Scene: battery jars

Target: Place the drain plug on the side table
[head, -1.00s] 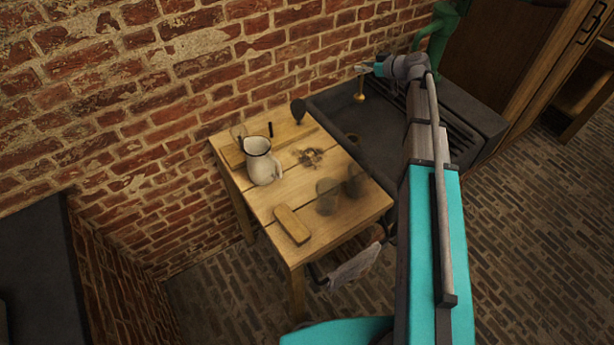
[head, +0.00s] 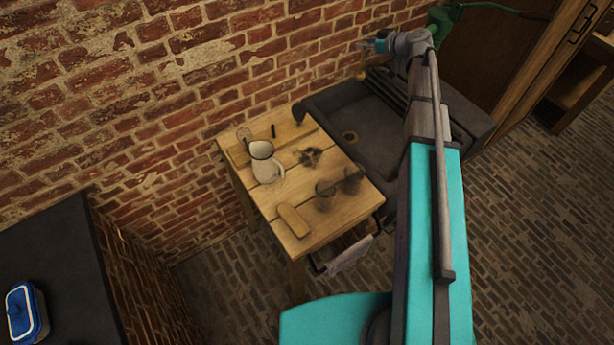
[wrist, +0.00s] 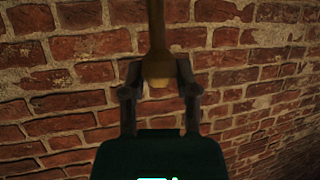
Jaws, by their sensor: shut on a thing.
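The drain plug (wrist: 157,55) is brass-coloured with a long stem and a wider end. In the wrist view it sits between the two fingertips of my gripper (wrist: 158,85), which is shut on it. In the head view my gripper (head: 369,46) is at the top, raised near the brick wall behind the sink, and the plug's brass end (head: 361,75) hangs below it. The side table (head: 295,190) is wooden and stands left of the sink, lower and nearer than the gripper. The plug is clear of the table.
On the side table are a white pitcher (head: 265,162), a tan block (head: 293,220), dark pots (head: 325,189) and a small dark pile (head: 308,156). The dark sink (head: 345,115) adjoins it. A blue box (head: 22,312) lies on a dark surface at left.

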